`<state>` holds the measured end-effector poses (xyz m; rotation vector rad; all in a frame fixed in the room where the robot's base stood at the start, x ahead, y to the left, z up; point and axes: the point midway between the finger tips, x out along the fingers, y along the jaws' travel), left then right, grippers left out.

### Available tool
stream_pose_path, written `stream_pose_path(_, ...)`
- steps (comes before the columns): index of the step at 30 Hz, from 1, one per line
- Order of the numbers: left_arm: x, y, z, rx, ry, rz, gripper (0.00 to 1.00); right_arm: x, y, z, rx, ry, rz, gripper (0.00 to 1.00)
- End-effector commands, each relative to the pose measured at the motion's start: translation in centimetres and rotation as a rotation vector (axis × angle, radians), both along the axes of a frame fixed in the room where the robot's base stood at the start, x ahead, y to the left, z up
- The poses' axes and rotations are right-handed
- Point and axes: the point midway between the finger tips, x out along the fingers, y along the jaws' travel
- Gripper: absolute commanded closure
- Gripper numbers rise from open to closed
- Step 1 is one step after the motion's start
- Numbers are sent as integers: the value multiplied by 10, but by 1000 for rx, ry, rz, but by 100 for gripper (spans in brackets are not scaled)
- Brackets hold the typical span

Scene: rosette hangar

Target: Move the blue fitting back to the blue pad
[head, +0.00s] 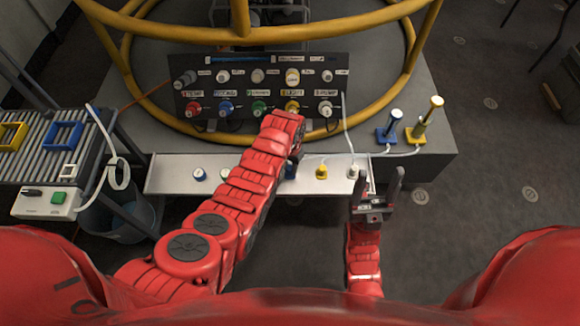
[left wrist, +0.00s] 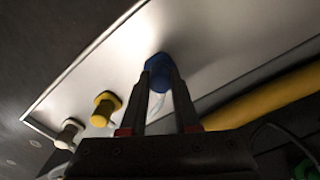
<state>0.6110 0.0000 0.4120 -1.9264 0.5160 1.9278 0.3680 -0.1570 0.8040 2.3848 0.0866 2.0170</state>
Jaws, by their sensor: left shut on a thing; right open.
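In the left wrist view the blue fitting (left wrist: 158,68) is between the two fingers of my left gripper (left wrist: 163,78), which is shut on it. It is at or just above the pale shelf; I cannot tell whether it touches. In the head view my left gripper (head: 292,166) is mostly hidden by my own arm, and only a little of the fitting's dark blue shows. I cannot pick out a blue pad with certainty; a small blue-and-white piece (head: 199,174) sits on the shelf further left. My right gripper (head: 376,186) is open and empty at the shelf's right end.
A yellow fitting (head: 321,173) and a white fitting (head: 353,172) stand on the shelf (head: 170,175). Behind is a panel (head: 245,78) with labelled coloured connectors, ringed by yellow rails (head: 130,100). Blue (head: 388,133) and yellow (head: 420,130) posts with white cables stand right. A ribbed table (head: 40,160) is left.

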Motion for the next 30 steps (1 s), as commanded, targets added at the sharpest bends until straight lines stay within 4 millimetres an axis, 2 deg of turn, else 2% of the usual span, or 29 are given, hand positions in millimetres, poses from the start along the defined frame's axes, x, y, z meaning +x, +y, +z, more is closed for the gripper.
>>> stream_pose_path(10, 0, 0, -1, 0, 0, 0, 100, 0, 0, 0, 0, 0, 0, 36)
stream_pose_path(11, 0, 0, -1, 0, 0, 0, 65, 0, 0, 0, 0, 0, 0, 36)
stream_pose_path(16, 0, 0, -1, 0, 0, 0, 36, 0, 0, 0, 0, 0, 0, 36)
stream_pose_path(25, 0, 0, 0, 0, -1, 0, 36, 0, 0, 0, 0, 0, 0, 36)
stream_pose_path(30, 2, 0, 11, -1, -4, 0, 36, 0, 0, 3, 0, 0, 0, 36)
